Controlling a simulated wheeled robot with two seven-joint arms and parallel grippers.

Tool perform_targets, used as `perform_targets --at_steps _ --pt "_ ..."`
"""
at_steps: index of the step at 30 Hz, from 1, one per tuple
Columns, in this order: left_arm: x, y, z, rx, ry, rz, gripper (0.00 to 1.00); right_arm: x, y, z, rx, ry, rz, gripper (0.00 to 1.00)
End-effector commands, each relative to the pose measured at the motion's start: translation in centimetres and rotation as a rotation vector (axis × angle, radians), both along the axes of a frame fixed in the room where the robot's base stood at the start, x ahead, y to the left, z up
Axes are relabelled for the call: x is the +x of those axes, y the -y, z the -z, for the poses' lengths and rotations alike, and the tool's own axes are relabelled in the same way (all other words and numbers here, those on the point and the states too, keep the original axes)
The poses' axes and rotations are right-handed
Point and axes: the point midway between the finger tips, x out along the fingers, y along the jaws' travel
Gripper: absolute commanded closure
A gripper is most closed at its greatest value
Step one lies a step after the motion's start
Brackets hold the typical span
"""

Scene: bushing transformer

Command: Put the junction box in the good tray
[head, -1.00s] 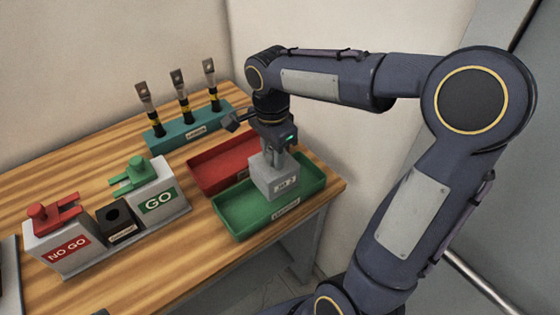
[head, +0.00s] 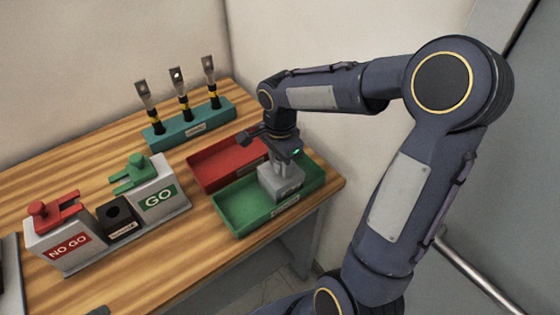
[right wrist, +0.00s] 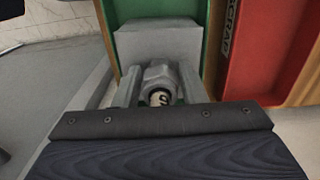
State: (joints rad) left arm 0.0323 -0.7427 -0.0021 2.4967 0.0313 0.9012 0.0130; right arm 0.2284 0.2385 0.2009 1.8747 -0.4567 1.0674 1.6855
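The grey junction box (head: 282,180) is in the right part of the green tray (head: 246,206), low between its walls. Whether its underside touches the tray floor I cannot tell. My right gripper (head: 280,163) points down at the box top from above. In the right wrist view the gripper fingers (right wrist: 158,88) stand on either side of a grey fitting (right wrist: 160,76) on the box (right wrist: 158,42) and look closed on it. The green tray wall (right wrist: 210,45) shows beside the box there. My left gripper is not in view.
A red tray (head: 212,171) adjoins the green tray behind; it also shows in the right wrist view (right wrist: 265,50). A teal rack (head: 190,127) holds several bushings at the back. The NO GO and GO fixtures (head: 158,190) stand left. The table edge is close in front.

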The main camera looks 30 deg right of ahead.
Motion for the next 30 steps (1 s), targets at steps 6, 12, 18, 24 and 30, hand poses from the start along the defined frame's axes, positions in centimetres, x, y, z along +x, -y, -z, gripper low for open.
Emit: perform_targets --at_steps 6,12,18,24,30 --pt "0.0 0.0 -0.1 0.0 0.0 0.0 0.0 0.0 0.0 0.0 0.0 0.0 0.0 0.45" --pt "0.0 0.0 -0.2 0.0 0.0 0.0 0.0 0.0 0.0 -0.2 0.0 0.0 0.0 0.45" --pt "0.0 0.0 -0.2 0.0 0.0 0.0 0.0 0.1 0.0 -2.3 -0.003 0.005 0.001 0.45" --pt "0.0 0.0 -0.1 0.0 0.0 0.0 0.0 0.1 0.0 -6.7 0.0 0.007 0.0 0.45" --pt "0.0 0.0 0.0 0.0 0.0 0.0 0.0 0.1 0.0 -10.4 -0.001 0.004 0.0 0.45"
